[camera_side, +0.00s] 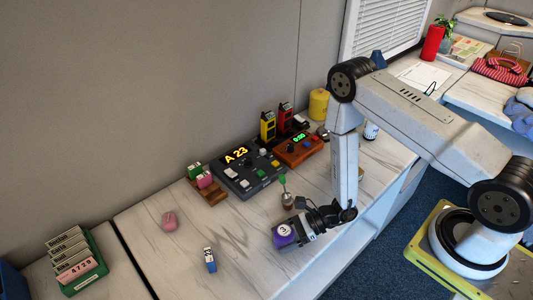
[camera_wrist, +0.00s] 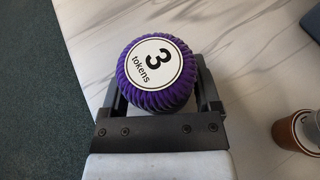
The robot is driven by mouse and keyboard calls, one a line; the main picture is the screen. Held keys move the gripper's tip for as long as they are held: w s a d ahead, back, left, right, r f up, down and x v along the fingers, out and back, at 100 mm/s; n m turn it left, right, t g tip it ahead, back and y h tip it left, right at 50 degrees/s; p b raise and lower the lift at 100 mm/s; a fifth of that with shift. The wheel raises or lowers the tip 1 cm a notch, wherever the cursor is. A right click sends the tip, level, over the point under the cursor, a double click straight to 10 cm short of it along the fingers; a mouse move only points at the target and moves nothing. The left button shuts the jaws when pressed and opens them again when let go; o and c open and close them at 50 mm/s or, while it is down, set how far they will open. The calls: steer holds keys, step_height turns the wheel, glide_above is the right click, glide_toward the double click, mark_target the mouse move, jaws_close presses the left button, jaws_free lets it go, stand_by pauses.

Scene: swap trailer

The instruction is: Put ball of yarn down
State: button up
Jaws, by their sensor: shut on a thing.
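The ball of yarn (camera_wrist: 155,73) is purple and ribbed, with a round white label reading "3 tokens" on its upper side. My gripper (camera_wrist: 160,95) is shut on it, with a dark finger on each side in the wrist view. In the side view the ball of yarn (camera_side: 284,234) is at the end of my gripper (camera_side: 293,231), over the front part of the marbled counter (camera_side: 178,232). I cannot tell whether the ball touches the counter.
A dark console (camera_side: 249,173) reading "A 23" is farther back. A pink item (camera_side: 169,220) and a small blue-and-white item (camera_side: 209,259) lie to the left, with bare counter around them.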

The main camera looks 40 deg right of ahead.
steer(key=shift+f, duration=0.2)
steer(key=o, duration=1)
steer(key=shift+o, duration=0.2)
steer(key=shift+r, duration=0.2)
steer(key=shift+v, duration=5.95)
